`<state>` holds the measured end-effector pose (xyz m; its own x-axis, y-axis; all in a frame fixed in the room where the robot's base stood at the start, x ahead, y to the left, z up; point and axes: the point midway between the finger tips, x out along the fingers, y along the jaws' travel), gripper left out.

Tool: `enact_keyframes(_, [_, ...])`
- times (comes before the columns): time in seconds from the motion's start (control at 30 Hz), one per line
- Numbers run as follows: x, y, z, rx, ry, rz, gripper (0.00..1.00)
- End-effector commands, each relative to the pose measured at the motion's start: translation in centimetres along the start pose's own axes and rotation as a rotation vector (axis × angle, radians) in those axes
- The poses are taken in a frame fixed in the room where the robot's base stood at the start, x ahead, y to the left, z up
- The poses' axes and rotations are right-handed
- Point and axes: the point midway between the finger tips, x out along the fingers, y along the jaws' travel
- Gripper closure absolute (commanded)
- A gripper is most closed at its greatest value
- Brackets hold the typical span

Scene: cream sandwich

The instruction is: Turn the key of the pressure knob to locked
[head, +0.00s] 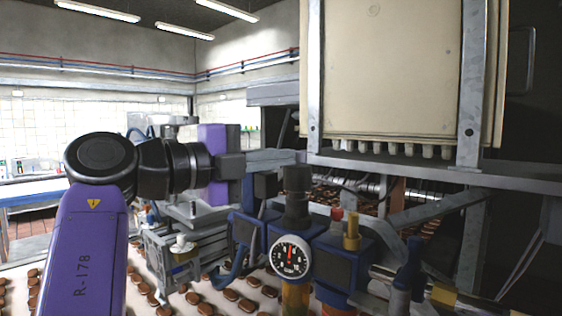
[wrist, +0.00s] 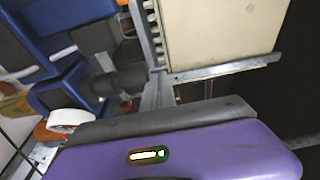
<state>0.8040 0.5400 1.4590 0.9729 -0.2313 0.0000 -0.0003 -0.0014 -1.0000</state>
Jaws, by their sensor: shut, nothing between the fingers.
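The pressure knob (head: 297,196) is a black upright cylinder above a round dial gauge (head: 291,256) on a blue and dark regulator block. It also shows sideways in the wrist view (wrist: 118,82). I cannot make out its key or which way the key points. My gripper (head: 292,158) comes in from the left, level, with a purple body and grey fingers. The fingers are shut and empty. Their tips appear just above the knob's top; whether they touch it I cannot tell. In the wrist view, the purple body hides the lower part.
A big cream cabinet (head: 405,70) on a grey metal frame (head: 420,172) hangs close above and right of my gripper. A brass fitting (head: 351,232) and a red cap (head: 337,213) stand right of the knob. Brown biscuits lie on a pale conveyor (head: 215,305) below.

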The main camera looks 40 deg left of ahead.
Motion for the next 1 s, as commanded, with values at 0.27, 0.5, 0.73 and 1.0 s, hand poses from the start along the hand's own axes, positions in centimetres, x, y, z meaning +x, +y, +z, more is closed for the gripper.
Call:
enact_keyframes(0.27, [0.2,-0.1,1.0,-0.001,0.001,-0.002,1.0])
enact_keyframes(0.5, [0.4,-0.2,1.9,-0.001,0.001,-0.001,1.0])
enact_keyframes(0.73, [0.8,-0.2,2.6,0.0,0.0,-0.001,1.0])
enact_keyframes(1.0, [1.2,-0.1,3.1,0.0,-0.001,0.0,1.0])
